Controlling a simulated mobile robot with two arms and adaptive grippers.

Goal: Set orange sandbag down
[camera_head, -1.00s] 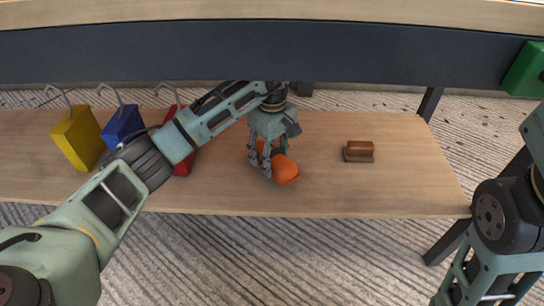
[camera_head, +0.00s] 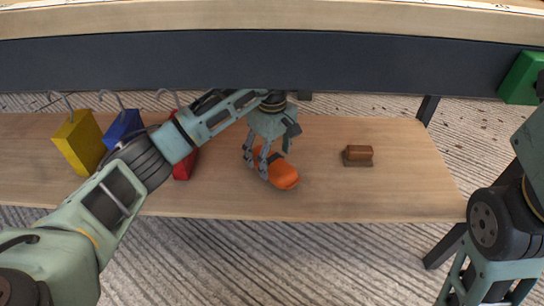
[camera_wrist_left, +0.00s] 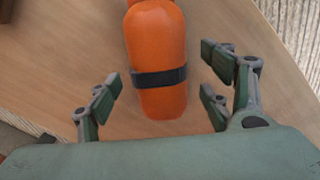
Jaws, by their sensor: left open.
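The orange sandbag (camera_head: 284,176) lies on the lower wooden shelf (camera_head: 400,195), under my left gripper (camera_head: 265,165). In the left wrist view the orange sandbag (camera_wrist_left: 158,50) shows a dark strap around its middle. My left gripper (camera_wrist_left: 165,95) is open, its fingers standing apart on both sides of the bag with gaps between. In the head view the fingers hide part of the bag. My right arm comes in at the right edge, and its fingertips are not shown.
A yellow block (camera_head: 78,143), a blue block (camera_head: 122,127) and a red block (camera_head: 186,160), each with a wire handle, stand at the left. A small brown block (camera_head: 358,153) lies to the right. A green block (camera_head: 522,78) is at the upper right. A dark beam (camera_head: 250,60) crosses behind.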

